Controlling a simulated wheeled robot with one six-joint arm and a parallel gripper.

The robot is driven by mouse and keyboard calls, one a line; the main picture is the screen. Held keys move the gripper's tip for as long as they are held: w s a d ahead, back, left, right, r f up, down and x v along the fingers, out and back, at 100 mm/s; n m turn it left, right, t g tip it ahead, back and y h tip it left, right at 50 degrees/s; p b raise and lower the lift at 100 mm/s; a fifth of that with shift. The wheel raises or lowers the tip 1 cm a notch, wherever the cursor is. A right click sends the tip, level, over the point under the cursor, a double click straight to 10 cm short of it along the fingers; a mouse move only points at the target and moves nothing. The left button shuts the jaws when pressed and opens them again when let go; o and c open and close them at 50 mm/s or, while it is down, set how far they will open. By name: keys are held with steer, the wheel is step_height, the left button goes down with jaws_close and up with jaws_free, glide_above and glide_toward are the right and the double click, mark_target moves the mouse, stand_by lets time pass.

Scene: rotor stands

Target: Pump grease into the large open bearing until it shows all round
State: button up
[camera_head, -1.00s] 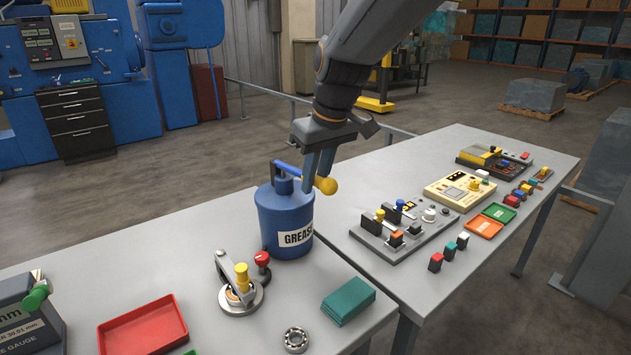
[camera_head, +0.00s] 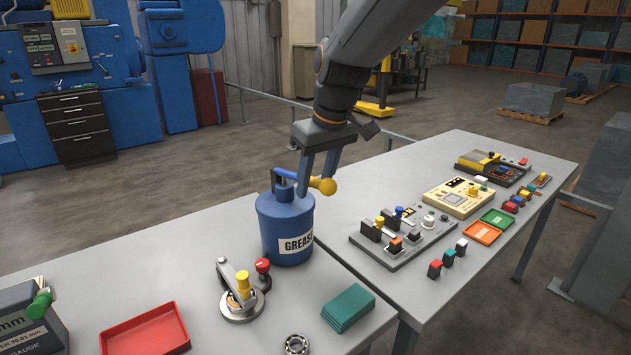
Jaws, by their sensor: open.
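A blue grease can (camera_head: 286,222) labelled GREASE stands upright on the near bench, with a blue pump lever (camera_head: 290,178) ending in a yellow ball (camera_head: 327,187) on top. My gripper (camera_head: 317,190) points down at the lever, its two fingers apart on either side of it near the ball; whether they touch it I cannot tell. A round metal fixture (camera_head: 240,305) with a yellow knob and a lever arm stands left of the can; a ring shows in it, partly hidden. A smaller bearing (camera_head: 297,344) lies at the bottom edge. No grease can be made out on either.
A red tray (camera_head: 145,332), a gauge box (camera_head: 30,325) and teal stacked pads (camera_head: 348,306) are on the near bench. A red knob (camera_head: 263,267) stands beside the fixture. The right bench (camera_head: 450,150) holds switch panels, small trays and coloured blocks.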

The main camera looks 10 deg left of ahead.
steer(key=shift+r+p, duration=2.45)
steer(key=shift+r, duration=1)
